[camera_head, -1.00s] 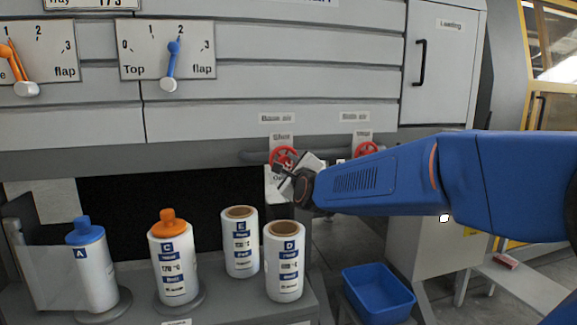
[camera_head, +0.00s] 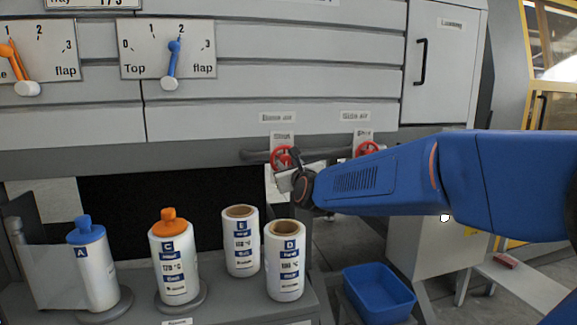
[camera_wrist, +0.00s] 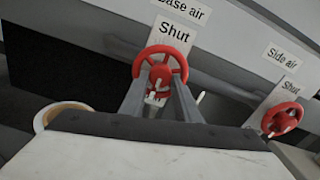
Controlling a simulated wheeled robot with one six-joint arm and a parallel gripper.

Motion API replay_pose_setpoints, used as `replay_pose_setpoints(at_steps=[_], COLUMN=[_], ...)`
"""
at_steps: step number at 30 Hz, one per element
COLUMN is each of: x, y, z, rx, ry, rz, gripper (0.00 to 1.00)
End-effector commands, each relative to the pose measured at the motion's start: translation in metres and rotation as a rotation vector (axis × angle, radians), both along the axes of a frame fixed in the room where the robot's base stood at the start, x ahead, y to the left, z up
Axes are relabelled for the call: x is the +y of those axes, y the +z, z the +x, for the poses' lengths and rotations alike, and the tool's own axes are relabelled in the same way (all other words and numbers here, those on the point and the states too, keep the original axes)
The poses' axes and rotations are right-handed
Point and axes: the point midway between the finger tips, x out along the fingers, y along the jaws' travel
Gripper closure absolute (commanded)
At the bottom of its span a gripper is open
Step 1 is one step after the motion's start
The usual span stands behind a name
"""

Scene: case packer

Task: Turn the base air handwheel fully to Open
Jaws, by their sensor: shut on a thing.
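The red base air handwheel (camera_head: 281,157) is on the pipe under its "Base air" label (camera_head: 277,117). In the wrist view the same handwheel (camera_wrist: 160,68) sits at the fingertips, with a "Shut" plate (camera_wrist: 174,32) above it. My gripper (camera_head: 290,172) reaches it from the right and partly covers it. In the wrist view my gripper (camera_wrist: 160,88) has its two grey fingers on either side of the wheel's lower part, shut on it. A white pointer or tag shows below the hub; its reading is unclear.
The red side air handwheel (camera_head: 368,150) is to the right on the same pipe (camera_wrist: 225,92). White canisters, including D (camera_head: 285,262) and E (camera_head: 240,243), stand on the shelf below left. A blue bin (camera_head: 378,292) is below my arm.

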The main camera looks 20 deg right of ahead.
Motion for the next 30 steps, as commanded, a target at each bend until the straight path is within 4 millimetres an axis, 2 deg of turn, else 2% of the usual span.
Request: replay_pose_setpoints(at_steps=[14, 15, 17, 26, 30], x=[0.0001, 0.0001, 0.0001, 0.0001, 0.0002], y=[-0.0032, -0.0032, -0.0029, -0.0013, -0.0005], z=[-0.0003, -0.0003, -0.0002, -0.0005, -0.0065], rx=[0.006, 0.006, 0.005, 0.002, 0.001], ry=[0.001, 0.001, 0.0, 0.001, 0.0], rz=[0.016, 0.016, 0.016, 0.016, 0.016], gripper=[0.93, 0.69, 0.54, 0.52, 0.52])
